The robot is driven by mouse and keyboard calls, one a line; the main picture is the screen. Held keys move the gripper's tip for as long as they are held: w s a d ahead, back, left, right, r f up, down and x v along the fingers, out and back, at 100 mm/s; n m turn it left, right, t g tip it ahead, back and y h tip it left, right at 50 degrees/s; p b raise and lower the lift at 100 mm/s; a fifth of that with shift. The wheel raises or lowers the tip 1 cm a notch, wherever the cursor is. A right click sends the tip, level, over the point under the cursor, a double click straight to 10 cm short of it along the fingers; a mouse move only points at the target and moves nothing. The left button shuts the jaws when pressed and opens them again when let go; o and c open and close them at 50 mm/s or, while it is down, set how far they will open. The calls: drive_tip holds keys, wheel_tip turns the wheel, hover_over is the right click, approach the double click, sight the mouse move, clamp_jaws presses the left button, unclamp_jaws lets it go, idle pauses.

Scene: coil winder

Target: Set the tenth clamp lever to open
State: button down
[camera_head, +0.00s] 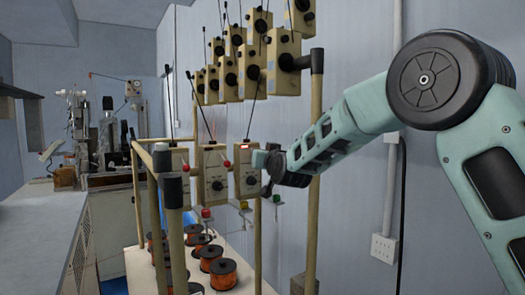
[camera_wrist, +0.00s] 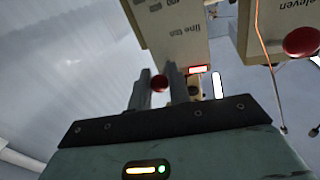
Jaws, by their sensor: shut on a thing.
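The tenth clamp box, labelled "line ten", fills the top middle of the wrist view (camera_wrist: 182,35). I take it to be the rightmost beige box of the lower row in the head view (camera_head: 246,178). Its clamp lever's red knob (camera_wrist: 159,83) shows between the two fingers of my gripper (camera_wrist: 161,88), which is shut on it. In the head view my gripper (camera_head: 264,165) is at the right side of that box and hides the knob. The lever's arm is mostly hidden, so its exact setting cannot be told.
A box labelled "eleven" (camera_wrist: 280,28) with its own red knob (camera_wrist: 301,41) hangs close beside. Wooden posts (camera_head: 315,185) and upper boxes (camera_head: 286,65) crowd the rack. Copper-wire spools (camera_head: 222,270) stand below. A small red-white light (camera_wrist: 198,69) shows near the fingers.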

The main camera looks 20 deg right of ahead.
wheel_tip(320, 180, up, 3)
drive_tip(key=g+p, duration=0.3)
drive_tip(key=p, duration=0.6)
drive_tip(key=shift+w+a+n+g, duration=0.1)
drive_tip(key=shift+a+n+g, duration=0.05)
drive_tip(key=shift+n+g, duration=0.25)
drive_tip(key=g+p, duration=0.1)
drive_tip(key=p, duration=0.3)
drive_tip(key=shift+w+h, duration=0.1)
drive_tip(key=shift+h, duration=0.2)
drive_tip(key=shift+g+p, duration=0.3)
drive_tip(key=shift+p, duration=0.85)
drive_tip(key=shift+f, duration=0.1)
drive_tip(key=c, duration=1.3)
unclamp_jaws()
drive_tip(key=shift+w, duration=0.1)
